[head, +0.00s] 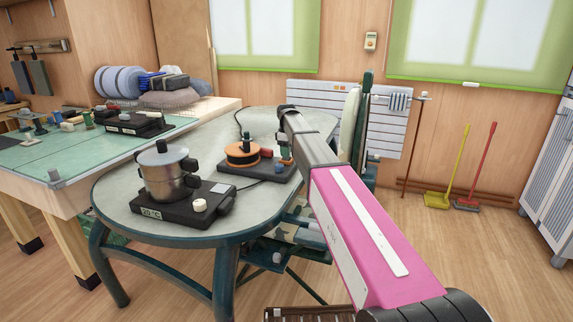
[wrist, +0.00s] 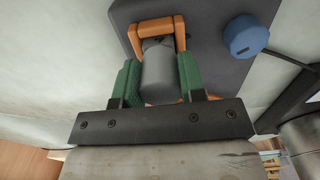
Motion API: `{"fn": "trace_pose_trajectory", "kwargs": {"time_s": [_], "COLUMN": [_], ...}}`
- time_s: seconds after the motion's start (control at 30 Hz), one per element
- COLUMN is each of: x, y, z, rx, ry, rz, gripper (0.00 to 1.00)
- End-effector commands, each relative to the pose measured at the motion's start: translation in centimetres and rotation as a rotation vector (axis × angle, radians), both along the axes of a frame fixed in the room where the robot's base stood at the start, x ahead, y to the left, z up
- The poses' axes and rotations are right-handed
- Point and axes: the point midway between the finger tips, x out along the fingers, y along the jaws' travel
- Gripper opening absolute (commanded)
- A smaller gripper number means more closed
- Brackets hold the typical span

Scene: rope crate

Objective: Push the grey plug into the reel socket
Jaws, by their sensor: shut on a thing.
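In the wrist view my gripper (wrist: 158,66) is shut on the grey plug (wrist: 159,82), with one green pad on each side of the cylinder. The plug's far end lies between the arms of an orange bracket (wrist: 136,36), which appears to be the socket, on a dark base. A dark part shows at the plug's tip; how deep it sits is hidden. In the head view my gripper (head: 285,150) is over the right part of the black base (head: 262,170) that carries the orange reel (head: 242,150). My arm hides part of this area.
A blue knob (wrist: 245,37) with a dark cable stands right of the bracket. A metal pot (head: 166,178) sits on a hot plate (head: 185,212) at the table's front left.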

Motion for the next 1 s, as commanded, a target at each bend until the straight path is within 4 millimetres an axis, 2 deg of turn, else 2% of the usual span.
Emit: {"fn": "trace_pose_trajectory", "kwargs": {"time_s": [0.9, 0.93, 1.0], "x": [0.0, 0.0, 0.0], "y": [0.0, 0.0, 0.0], "z": [-0.75, -0.75, -0.75], "rx": [0.0, 0.0, 0.0], "ry": [0.0, 0.0, 0.0], "rz": [0.0, 0.0, 0.0], "gripper": [0.07, 0.47, 0.67]}}
